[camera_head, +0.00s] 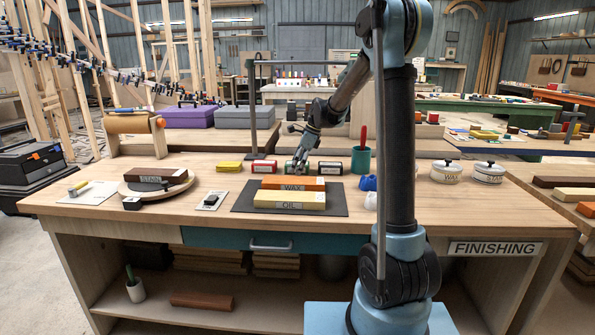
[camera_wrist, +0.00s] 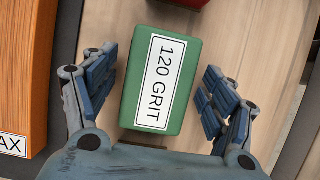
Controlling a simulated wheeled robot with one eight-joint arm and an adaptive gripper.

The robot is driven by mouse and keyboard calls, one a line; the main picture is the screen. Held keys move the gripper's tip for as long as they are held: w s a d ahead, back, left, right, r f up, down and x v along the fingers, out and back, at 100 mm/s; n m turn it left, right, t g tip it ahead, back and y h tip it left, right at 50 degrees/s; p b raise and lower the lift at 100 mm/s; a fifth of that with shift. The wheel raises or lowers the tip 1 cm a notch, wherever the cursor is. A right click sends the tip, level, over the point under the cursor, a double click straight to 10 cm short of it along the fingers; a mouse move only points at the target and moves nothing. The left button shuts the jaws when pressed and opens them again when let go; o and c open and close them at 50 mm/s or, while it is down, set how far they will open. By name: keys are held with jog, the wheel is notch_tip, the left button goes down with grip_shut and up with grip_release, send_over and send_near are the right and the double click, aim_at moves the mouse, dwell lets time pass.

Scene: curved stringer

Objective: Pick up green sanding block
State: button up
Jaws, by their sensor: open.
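The green sanding block (camera_wrist: 163,112) lies on the wooden bench top, with a white label reading 120 GRIT. My gripper (camera_wrist: 160,65) is open, with one finger on each side of the block. In the head view my gripper (camera_head: 302,158) is low over the back of the bench, between a red-and-white block (camera_head: 264,166) and a dark red one (camera_head: 330,168). The green block (camera_head: 292,168) is mostly hidden there by the gripper.
An orange WAX board (camera_head: 293,184) and a yellow OIL board (camera_head: 289,200) lie on a dark mat (camera_head: 242,202) in front. A yellow block (camera_head: 229,167) is to the left. A green cup (camera_head: 361,159) stands to the right.

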jog(key=c, duration=1.3)
jog(key=shift+o, duration=0.2)
jog(key=shift+r, duration=0.15)
notch_tip(320, 180, up, 10)
jog(key=shift+r, duration=0.1)
jog(key=o, duration=0.5)
jog(key=shift+c, duration=1.4)
jog(key=shift+s, duration=0.1)
